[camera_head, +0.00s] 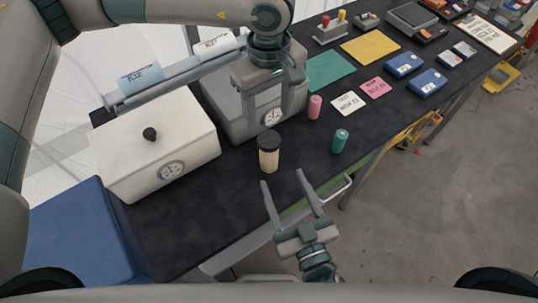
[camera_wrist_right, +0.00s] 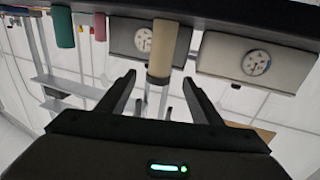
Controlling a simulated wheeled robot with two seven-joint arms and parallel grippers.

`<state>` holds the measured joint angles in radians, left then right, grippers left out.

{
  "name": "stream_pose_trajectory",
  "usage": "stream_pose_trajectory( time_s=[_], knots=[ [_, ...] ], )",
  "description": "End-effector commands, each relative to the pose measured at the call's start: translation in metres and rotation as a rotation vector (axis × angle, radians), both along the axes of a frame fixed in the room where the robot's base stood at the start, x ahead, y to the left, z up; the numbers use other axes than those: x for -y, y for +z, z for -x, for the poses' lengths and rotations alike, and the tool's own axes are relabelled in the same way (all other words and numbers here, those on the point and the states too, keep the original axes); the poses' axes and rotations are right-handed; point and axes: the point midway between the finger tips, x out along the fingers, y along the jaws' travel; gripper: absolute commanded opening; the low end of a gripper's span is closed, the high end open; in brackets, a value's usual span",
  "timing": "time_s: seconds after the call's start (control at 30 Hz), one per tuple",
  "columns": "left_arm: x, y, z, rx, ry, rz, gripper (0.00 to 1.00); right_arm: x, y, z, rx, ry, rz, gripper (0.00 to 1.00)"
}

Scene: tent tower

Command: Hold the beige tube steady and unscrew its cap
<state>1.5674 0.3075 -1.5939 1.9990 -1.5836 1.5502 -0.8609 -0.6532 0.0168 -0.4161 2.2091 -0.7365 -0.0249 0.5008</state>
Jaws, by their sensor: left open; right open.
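The beige tube (camera_head: 270,160) stands upright on the dark table, its dark cap (camera_head: 268,139) on top. In the right wrist view, which is upside down, the beige tube (camera_wrist_right: 164,45) hangs from the table top with its cap (camera_wrist_right: 158,76) pointing down. My left gripper (camera_head: 268,118) is open, fingers pointing down, above and behind the tube in the picture. My right gripper (camera_head: 282,178) is open at the table's front edge, its fingers pointing toward the tube. In the right wrist view the cap appears between my right fingertips (camera_wrist_right: 158,78). Neither gripper appears to touch the tube.
A pink tube (camera_head: 314,107) and a green tube (camera_head: 340,141) stand to the right of the beige one. A white box with a dial (camera_head: 120,150) and a grey box (camera_head: 225,105) stand to the left and behind. Cards and blue devices lie farther right.

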Motion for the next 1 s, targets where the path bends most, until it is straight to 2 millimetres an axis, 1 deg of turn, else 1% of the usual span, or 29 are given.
stream_pose_trajectory(
  time_s=[0.1, 0.6, 0.8, 1.0],
  knots=[
    [0.000, 0.000, 0.000, 0.000, 0.000, 0.000, 0.58, -0.006, 0.001, -0.017, 0.003, 0.002, 0.000, 0.60],
    [0.000, 0.000, 0.000, 0.000, 0.000, 0.000, 0.58, -0.029, 0.000, -0.085, 0.001, 0.001, 0.001, 0.60],
    [0.000, 0.000, 0.000, 0.000, 0.000, 0.000, 0.58, -0.035, 0.000, -0.102, -0.001, 0.000, 0.000, 0.60],
    [0.000, 0.000, 0.000, 0.000, 0.000, 0.000, 0.58, -0.037, 0.000, -0.107, -0.001, 0.000, -0.001, 0.60]
  ],
)
